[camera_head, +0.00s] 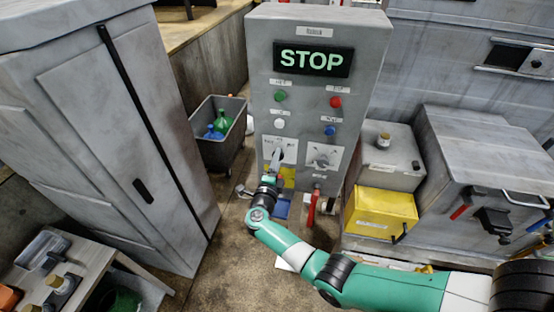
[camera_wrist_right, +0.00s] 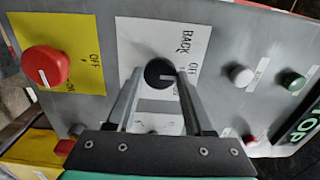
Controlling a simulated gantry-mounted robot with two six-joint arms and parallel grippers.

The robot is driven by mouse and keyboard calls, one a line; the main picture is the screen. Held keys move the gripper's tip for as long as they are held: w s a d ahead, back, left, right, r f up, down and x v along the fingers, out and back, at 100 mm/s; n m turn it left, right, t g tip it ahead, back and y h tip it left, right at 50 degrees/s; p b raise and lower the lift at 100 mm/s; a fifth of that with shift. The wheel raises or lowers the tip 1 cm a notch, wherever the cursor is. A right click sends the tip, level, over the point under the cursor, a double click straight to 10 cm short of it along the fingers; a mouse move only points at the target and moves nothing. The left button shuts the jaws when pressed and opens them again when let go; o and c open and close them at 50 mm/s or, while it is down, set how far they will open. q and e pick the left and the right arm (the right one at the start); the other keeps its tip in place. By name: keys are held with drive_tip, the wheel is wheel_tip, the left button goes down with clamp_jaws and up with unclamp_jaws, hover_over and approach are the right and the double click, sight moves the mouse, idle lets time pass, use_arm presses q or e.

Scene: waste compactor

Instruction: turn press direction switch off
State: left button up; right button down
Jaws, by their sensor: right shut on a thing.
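The press direction switch is a round black knob (camera_wrist_right: 160,72) on a white label plate (camera_wrist_right: 190,50) reading BACK and OFF in the right wrist view. In the head view the plate (camera_head: 290,143) is on the lower left front of the grey control box (camera_head: 315,105), with the knob mostly hidden by my gripper. My right gripper (camera_wrist_right: 160,82) has its two fingers on either side of the knob, shut on it. It shows in the head view (camera_head: 275,160) in front of the plate. My left gripper is not in view.
A red knob (camera_wrist_right: 45,66) on a yellow plate sits beside the switch. Green, red, white and blue buttons and a STOP display (camera_head: 313,59) are higher up. A second white switch plate (camera_head: 323,157) is to the right. A grey cabinet (camera_head: 120,130) stands left.

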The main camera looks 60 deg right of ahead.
drive_tip(key=shift+c, duration=1.5)
unclamp_jaws()
drive_tip(key=shift+a, duration=0.1)
drive_tip(key=v, duration=1.1)
drive_tip(key=shift+a, duration=0.2)
